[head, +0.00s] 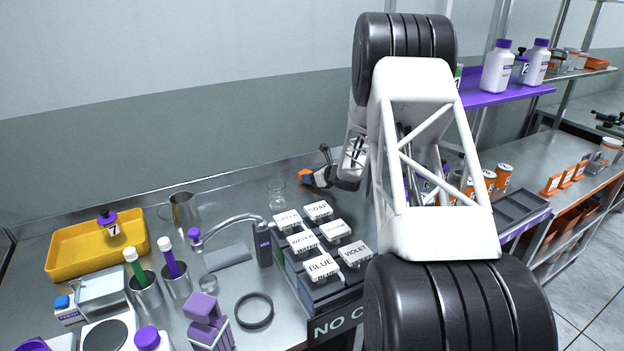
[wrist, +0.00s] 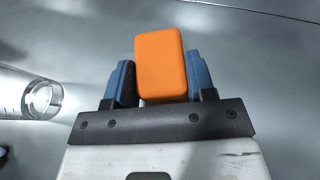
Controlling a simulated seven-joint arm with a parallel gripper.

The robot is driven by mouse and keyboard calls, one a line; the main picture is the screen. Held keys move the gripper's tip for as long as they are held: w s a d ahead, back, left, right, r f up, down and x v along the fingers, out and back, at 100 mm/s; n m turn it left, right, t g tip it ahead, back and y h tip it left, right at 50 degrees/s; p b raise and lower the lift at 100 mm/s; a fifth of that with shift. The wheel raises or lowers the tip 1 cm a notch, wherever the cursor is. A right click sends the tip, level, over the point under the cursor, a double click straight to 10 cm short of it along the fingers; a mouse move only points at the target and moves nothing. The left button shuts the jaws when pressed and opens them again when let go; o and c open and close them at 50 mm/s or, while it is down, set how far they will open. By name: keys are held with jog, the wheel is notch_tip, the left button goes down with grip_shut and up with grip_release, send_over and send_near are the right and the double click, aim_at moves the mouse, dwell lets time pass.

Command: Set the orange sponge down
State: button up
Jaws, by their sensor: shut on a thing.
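The orange sponge (wrist: 161,64) is a small rounded block, held between the two blue fingers of my gripper (wrist: 161,82) in the wrist view. In the head view the sponge (head: 305,177) shows at the tip of my gripper (head: 318,178), low over the back of the steel bench (head: 225,260). My gripper is shut on it. I cannot tell whether the sponge touches the bench surface. Much of my arm stands in front of the bench's right part and hides it.
A clear glass beaker (head: 277,195) stands just left of the sponge; it also shows at the left of the wrist view (wrist: 42,98). A yellow tray (head: 62,262) lies far left. Bare steel lies around the sponge.

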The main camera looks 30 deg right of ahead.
jog(key=shift+f, duration=0.5)
jog(key=shift+f, duration=0.15)
jog(key=o, duration=0.9)
jog(key=shift+s+r, duration=0.15)
jog(key=shift+r, duration=0.05)
jog(key=shift+v, duration=5.9)
jog(key=shift+d, duration=0.1)
